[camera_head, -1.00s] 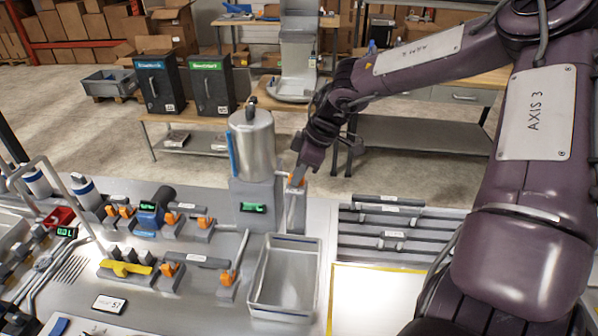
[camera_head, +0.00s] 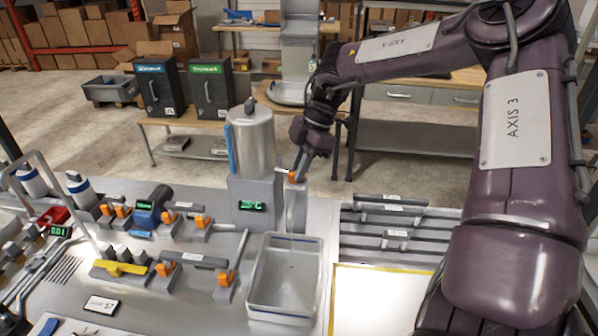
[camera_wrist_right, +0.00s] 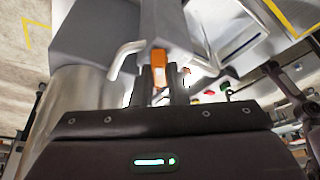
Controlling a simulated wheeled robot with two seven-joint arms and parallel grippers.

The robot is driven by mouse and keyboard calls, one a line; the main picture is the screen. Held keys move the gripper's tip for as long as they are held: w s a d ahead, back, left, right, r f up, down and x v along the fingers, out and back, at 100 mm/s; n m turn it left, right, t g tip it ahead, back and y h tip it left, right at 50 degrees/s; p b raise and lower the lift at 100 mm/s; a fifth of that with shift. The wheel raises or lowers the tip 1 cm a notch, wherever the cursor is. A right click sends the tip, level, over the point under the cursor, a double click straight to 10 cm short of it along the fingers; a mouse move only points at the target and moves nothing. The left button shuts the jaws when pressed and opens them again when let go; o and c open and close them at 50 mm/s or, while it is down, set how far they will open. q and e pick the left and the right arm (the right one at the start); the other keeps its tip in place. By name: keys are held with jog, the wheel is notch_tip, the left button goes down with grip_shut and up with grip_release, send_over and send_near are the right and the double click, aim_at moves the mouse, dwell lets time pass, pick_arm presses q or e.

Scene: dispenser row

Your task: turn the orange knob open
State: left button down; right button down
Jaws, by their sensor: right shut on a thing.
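The orange knob (camera_head: 292,177) is on the side of the steel dispenser (camera_head: 252,150), above a grey post. My right gripper (camera_head: 299,172) reaches it from above and behind, with the fingers shut on it. In the right wrist view the orange knob (camera_wrist_right: 158,68) shows between the narrow fingertips (camera_wrist_right: 160,88), beside a pale bent spout (camera_wrist_right: 124,56). The fingers partly hide the knob, so its exact turn angle is hard to tell. My left gripper is out of view.
An empty grey bin (camera_head: 285,275) stands in front of the dispenser. Grey drawers or trays (camera_head: 390,225) lie to the right. A green display (camera_head: 252,206) is lit below the dispenser.

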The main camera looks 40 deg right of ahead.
jog(key=n+g, duration=0.1)
jog(key=n, duration=0.3)
jog(key=shift+w+r+n+g, duration=0.1)
jog(key=shift+w+n+g, duration=0.1)
jog(key=shift+n+g, duration=0.2)
jog(key=shift+r+n+g+p, duration=0.15)
jog(key=shift+n+g+p, duration=0.25)
jog(key=shift+n, duration=0.5)
jog(key=n+p, duration=0.2)
jog(key=p, duration=0.1)
jog(key=n+g+p, duration=0.1)
jog(key=p, duration=0.3)
jog(key=shift+w+r+n+h, duration=0.15)
jog(key=shift+n+h, duration=0.25)
jog(key=shift+f+n+p, duration=0.25)
jog(key=shift+n+p, duration=0.15)
jog(key=shift+p, duration=0.35)
jog(key=c, duration=1.4)
grip_release()
jog(key=shift+c, duration=0.2)
jog(key=shift+f, duration=0.1)
